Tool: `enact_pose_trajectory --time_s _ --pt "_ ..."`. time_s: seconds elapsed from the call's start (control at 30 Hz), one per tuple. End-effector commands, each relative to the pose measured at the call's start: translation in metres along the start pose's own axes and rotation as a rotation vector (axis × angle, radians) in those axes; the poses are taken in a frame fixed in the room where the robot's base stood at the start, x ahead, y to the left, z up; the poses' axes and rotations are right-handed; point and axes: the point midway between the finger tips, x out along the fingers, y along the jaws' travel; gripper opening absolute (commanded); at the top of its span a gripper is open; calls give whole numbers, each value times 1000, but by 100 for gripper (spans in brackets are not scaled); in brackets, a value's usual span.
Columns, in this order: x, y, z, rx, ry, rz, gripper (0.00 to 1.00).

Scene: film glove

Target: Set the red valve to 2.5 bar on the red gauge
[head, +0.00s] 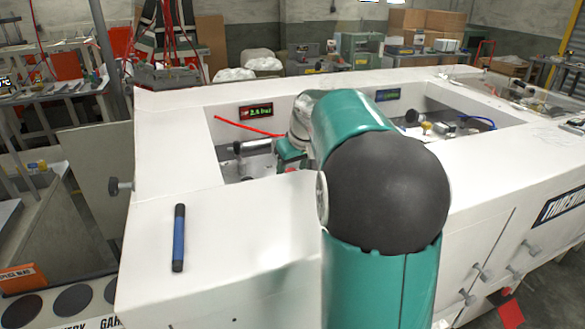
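The red gauge (256,112) is a small dark display with a red border on the back wall of the left opening in the white bench. Its digits are tiny; they seem to read about 2.6 bar, but I cannot be sure. A red hose (248,127) runs below it into the opening. My arm reaches over the bench into this opening. The end of my arm shows only as a teal part low in the opening; its fingertips are hidden. A bit of red shows beneath that part, possibly the red valve, but I cannot tell whether I touch it.
A silver cylinder with a dark end (252,147) lies in the left opening. A blue gauge (387,95) and blue hose (478,121) mark the right opening. A blue marker (179,238) lies on the white bench top (240,225), otherwise clear at front left.

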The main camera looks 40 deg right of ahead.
Motion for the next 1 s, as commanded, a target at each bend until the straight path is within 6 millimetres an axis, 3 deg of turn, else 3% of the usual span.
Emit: enact_pose_trajectory --time_s 0.17,0.6,0.77,1.0 --pt "-26 0 0 0 3 2 55" --pt "-117 0 -1 0 3 2 55" --pt "-132 0 0 0 2 1 55" --pt "-135 0 0 0 0 1 55"
